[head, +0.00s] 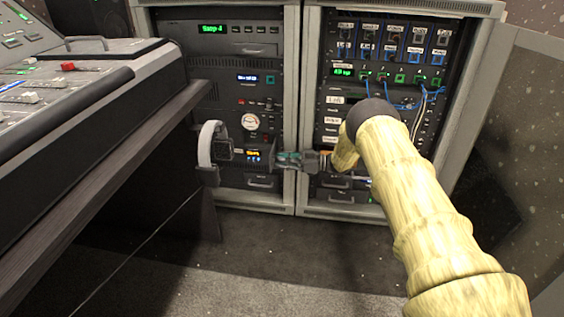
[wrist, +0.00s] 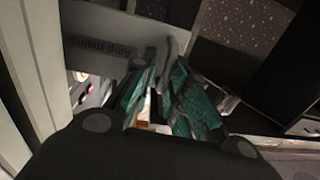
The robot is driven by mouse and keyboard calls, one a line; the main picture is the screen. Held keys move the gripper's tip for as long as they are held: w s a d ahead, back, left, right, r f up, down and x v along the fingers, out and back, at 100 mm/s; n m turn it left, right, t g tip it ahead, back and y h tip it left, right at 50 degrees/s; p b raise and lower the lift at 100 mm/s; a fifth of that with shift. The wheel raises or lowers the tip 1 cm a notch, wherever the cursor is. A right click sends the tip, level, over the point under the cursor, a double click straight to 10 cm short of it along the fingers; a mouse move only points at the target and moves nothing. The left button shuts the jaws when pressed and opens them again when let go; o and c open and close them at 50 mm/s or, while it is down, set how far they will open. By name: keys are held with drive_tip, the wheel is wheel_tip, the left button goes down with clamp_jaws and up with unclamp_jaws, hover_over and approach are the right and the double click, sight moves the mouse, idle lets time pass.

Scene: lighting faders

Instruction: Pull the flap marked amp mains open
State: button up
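The flap marked amp mains (wrist: 85,48) is a pale grey panel at the upper left of the wrist view, with its label showing at a slant. A light grey curved piece, which looks like its handle (wrist: 172,46), is at the flap's right end. My gripper (wrist: 168,70) has teal fingers that converge at this piece, with a narrow gap between them. I cannot tell whether they clasp it. In the head view my gripper (head: 279,158) points left in front of the left rack's lower part. The flap is not clear there, and how far it stands open cannot be told.
The left rack (head: 227,89) and right rack (head: 387,187) stand side by side, the right one with blue cables. A mixing desk (head: 80,95) fills the left. Headphones (head: 207,144) hang at its edge, left of my gripper. Carpet (head: 290,240) lies clear in front.

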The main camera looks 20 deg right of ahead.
drive_tip(key=shift+o, duration=1.2)
drive_tip(key=shift+w+d+r, duration=0.2)
drive_tip(key=shift+w, duration=0.1)
drive_tip(key=shift+s+a, duration=0.1)
drive_tip(key=shift+f, duration=0.1)
drive_tip(key=shift+s, duration=0.15)
drive_tip(key=v, duration=1.2)
